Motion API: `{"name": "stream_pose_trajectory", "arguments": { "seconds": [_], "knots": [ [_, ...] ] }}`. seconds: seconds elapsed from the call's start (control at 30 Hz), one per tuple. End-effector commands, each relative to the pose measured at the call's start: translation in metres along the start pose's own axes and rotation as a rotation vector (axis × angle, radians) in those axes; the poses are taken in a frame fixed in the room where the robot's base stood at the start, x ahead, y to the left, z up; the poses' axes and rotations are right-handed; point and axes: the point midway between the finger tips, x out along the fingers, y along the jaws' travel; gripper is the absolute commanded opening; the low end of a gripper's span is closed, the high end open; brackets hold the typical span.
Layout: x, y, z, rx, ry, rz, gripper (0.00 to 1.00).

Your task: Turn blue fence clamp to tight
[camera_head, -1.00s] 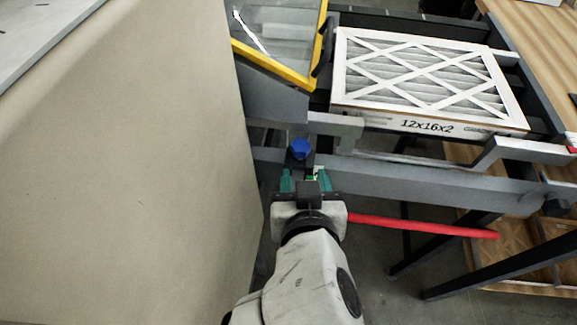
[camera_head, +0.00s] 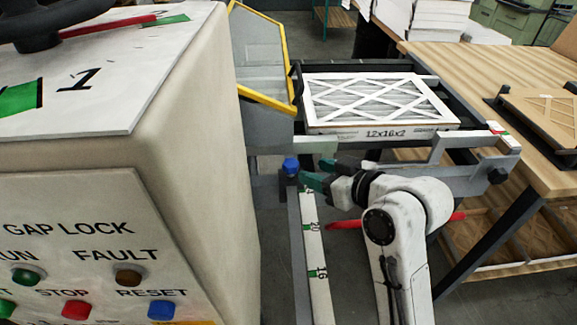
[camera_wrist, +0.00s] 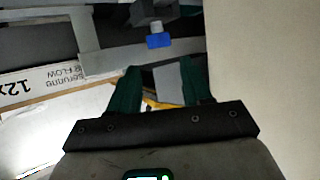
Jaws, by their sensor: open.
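The blue fence clamp knob (camera_head: 291,166) sits at the top end of a grey rail, below the machine's frame. In the wrist view the blue knob (camera_wrist: 159,40) shows beyond and between my fingertips, with a gap to them. My gripper (camera_head: 309,182) has green fingers and stands just to the right of the knob in the head view. The fingers are apart and empty. In the wrist view my gripper (camera_wrist: 157,75) is open, with nothing between its fingers. Which way the clamp is turned cannot be read.
A yellow-edged guard (camera_head: 262,97) stands behind the knob. A control cabinet (camera_head: 190,160) fills the left. A scale rail (camera_head: 316,255) runs forward below the knob. A red bar (camera_head: 345,224) passes under my arm.

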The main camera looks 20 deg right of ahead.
Motion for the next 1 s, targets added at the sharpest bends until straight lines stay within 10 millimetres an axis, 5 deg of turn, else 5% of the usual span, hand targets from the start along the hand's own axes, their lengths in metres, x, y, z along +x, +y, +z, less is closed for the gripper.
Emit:
{"name": "stream_pose_trajectory", "arguments": {
  "seconds": [0.43, 0.87, 1.0],
  "knots": [
    [0.074, -0.001, 0.000, 0.000, -0.001, -0.002, 0.49],
    [0.085, -0.001, 0.000, 0.000, 0.000, 0.000, 0.49],
    [0.085, -0.001, 0.000, 0.000, 0.000, 0.000, 0.38]
  ]
}}
